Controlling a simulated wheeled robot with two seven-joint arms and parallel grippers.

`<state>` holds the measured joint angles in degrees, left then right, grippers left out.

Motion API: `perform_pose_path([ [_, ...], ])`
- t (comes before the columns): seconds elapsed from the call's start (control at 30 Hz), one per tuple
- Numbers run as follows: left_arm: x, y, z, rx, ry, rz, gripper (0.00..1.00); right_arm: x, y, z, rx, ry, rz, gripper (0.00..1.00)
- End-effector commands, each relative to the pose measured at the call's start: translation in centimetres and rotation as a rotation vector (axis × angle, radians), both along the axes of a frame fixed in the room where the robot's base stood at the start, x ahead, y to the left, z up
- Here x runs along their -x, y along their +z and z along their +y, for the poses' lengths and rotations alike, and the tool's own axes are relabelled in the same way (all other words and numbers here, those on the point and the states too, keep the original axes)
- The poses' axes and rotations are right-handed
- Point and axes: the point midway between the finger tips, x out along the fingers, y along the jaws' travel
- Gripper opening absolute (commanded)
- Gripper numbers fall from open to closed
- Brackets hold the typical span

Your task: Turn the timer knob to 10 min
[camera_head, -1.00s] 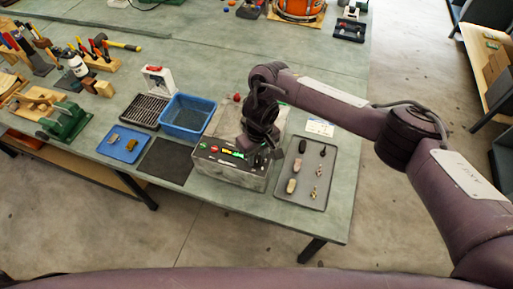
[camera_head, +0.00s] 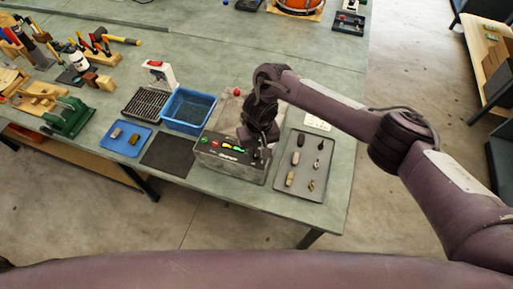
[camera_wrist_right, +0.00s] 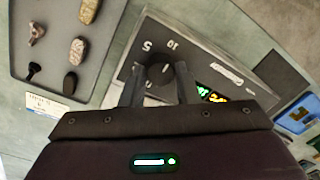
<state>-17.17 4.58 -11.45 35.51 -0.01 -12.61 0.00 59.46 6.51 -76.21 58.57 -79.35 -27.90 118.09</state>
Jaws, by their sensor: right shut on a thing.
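The timer box (camera_head: 228,165) is a grey metal case with a dark sloped top panel near the front edge of the bench. In the right wrist view its black round knob (camera_wrist_right: 160,72) sits on the panel, with printed marks 0, 5 and 10 around it. My right gripper (camera_wrist_right: 158,92) is shut on the knob, one finger on each side. In the head view my right gripper (camera_head: 257,158) is over the right end of the panel and hides the knob. I cannot clearly read where the knob points. My left gripper is not in view.
A grey tray (camera_head: 322,183) with several small parts lies right of the box. A blue bin (camera_head: 188,110), a dark mat (camera_head: 167,153) and a blue tray (camera_head: 118,146) lie left of it. A red button (camera_head: 237,91) is behind the box.

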Motion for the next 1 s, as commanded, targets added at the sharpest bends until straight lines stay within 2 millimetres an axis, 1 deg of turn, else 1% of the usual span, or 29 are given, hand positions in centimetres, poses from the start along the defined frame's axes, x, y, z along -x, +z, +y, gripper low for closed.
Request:
perform_pose_path([
  [0.07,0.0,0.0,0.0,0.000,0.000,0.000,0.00,-0.3,0.3,0.1,-0.003,-0.001,-0.007,0.05],
  [0.1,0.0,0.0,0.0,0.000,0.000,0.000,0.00,-0.3,0.3,0.1,-0.003,-0.001,-0.007,0.32],
  [0.23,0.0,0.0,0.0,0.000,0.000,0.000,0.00,-0.2,0.2,0.1,-0.003,0.000,-0.005,0.49],
  [0.47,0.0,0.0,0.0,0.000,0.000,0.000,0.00,-0.1,0.1,0.0,-0.001,0.000,-0.003,0.50],
  [0.57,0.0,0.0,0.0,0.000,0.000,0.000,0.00,-0.1,0.3,0.0,-0.002,0.001,-0.003,0.50],
  [0.67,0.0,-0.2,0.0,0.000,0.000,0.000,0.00,-0.2,1.3,0.0,-0.002,0.001,-0.004,0.50],
  [0.8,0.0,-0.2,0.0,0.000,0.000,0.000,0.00,-0.4,3.9,-0.1,-0.001,0.003,-0.011,0.50],
  [1.0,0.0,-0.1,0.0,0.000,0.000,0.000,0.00,-0.4,6.5,-0.3,-0.001,0.003,-0.009,0.50],
])
